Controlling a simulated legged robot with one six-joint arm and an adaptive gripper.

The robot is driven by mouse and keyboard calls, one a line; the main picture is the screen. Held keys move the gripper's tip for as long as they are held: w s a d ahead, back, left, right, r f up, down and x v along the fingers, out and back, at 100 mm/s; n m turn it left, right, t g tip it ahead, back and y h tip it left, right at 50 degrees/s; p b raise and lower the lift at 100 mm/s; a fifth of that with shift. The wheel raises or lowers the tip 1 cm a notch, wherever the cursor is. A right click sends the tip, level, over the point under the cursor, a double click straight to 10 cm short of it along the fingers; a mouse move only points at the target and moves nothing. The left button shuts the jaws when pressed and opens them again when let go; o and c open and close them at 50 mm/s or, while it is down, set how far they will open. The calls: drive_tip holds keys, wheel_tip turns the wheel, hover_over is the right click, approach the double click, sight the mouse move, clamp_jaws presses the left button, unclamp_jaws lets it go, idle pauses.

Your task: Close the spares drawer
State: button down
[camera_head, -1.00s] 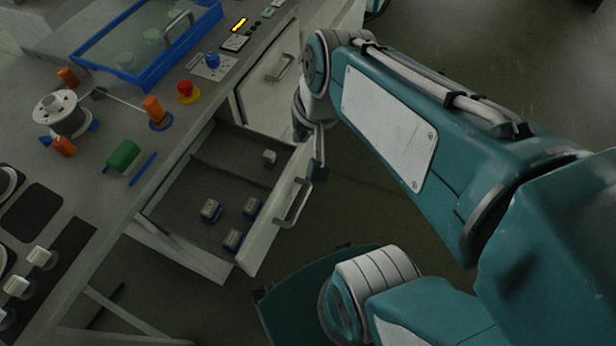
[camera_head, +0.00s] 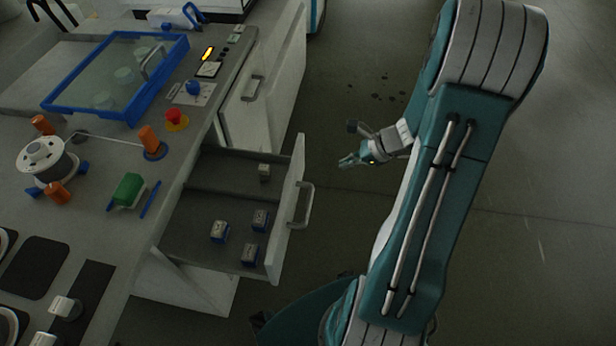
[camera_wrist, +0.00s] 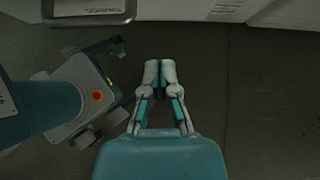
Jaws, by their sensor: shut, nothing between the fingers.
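The spares drawer (camera_head: 184,202) stands pulled open from the bench in the head view. Its front panel carries a pale bar handle (camera_head: 303,205) facing right. Several small grey and blue blocks (camera_head: 260,219) lie inside it. My gripper (camera_head: 345,162) is to the right of the drawer front and a little beyond the handle, apart from it over the floor. In the wrist view my gripper (camera_wrist: 166,75) is shut and empty, with its fingertips together above bare floor. Pale panels show along the top of that view; I cannot tell which one is the drawer.
A closed cabinet door with a handle (camera_head: 252,88) stands beyond the drawer. The bench top above carries a red button (camera_head: 174,115), a wire spool (camera_head: 43,160) and a blue-framed lidded box (camera_head: 120,72).

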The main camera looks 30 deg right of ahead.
sight(300, 176)
drive_tip(key=shift+m, duration=0.3)
drive_tip(key=shift+w+r+x, duration=0.15)
drive_tip(key=shift+w+x, duration=0.1)
drive_tip(key=shift+x, duration=1.8)
drive_tip(key=shift+w+r+x, duration=0.2)
drive_tip(key=shift+w+x, duration=0.05)
drive_tip(key=shift+x, duration=1.8)
drive_tip(key=shift+w+r+x, duration=0.15)
drive_tip(key=shift+w+x, duration=0.1)
drive_tip(key=shift+x, duration=1.8)
drive_tip(key=shift+a, duration=0.3)
drive_tip(key=shift+w+a, duration=0.15)
drive_tip(key=shift+a, duration=0.15)
drive_tip(key=w+a, duration=0.4)
drive_tip(key=a, duration=0.2)
drive_tip(key=w+a, duration=0.5)
drive_tip(key=a, duration=0.2)
drive_tip(key=w+a, duration=0.5)
drive_tip(key=a, duration=0.1)
drive_tip(key=shift+w+a, duration=0.1)
drive_tip(key=shift+a, duration=0.05)
drive_tip(key=shift+w+r, duration=0.1)
